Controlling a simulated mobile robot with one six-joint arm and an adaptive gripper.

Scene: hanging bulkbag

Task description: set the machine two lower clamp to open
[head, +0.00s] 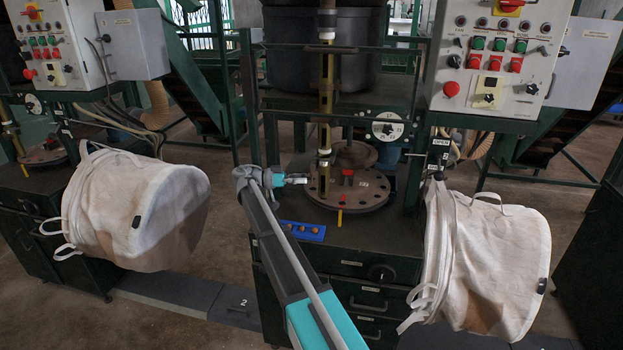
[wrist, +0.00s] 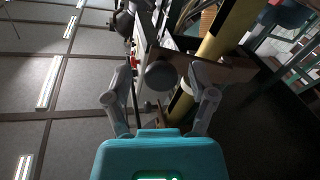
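My gripper (head: 290,180) is at the left edge of the round metal plate (head: 372,190) on the middle machine, left of the upright brass column (head: 326,90). In the wrist view my gripper (wrist: 160,72) has its two grey fingers apart. A dark round knob (wrist: 161,75) appears between them; I cannot tell whether they touch it. The yellow column (wrist: 226,32) with dark bands runs behind the right finger. A red knob (head: 347,172) sits on the plate. I cannot tell which part is the lower clamp; a floor plate marked 2 (head: 240,304) lies left of the machine.
White bags hang at left (head: 135,210) and right (head: 490,260). A control box (head: 495,55) is at upper right and a dial (head: 387,127) behind the plate. A blue tray (head: 301,231) lies beside my arm. Open floor shows between the machines.

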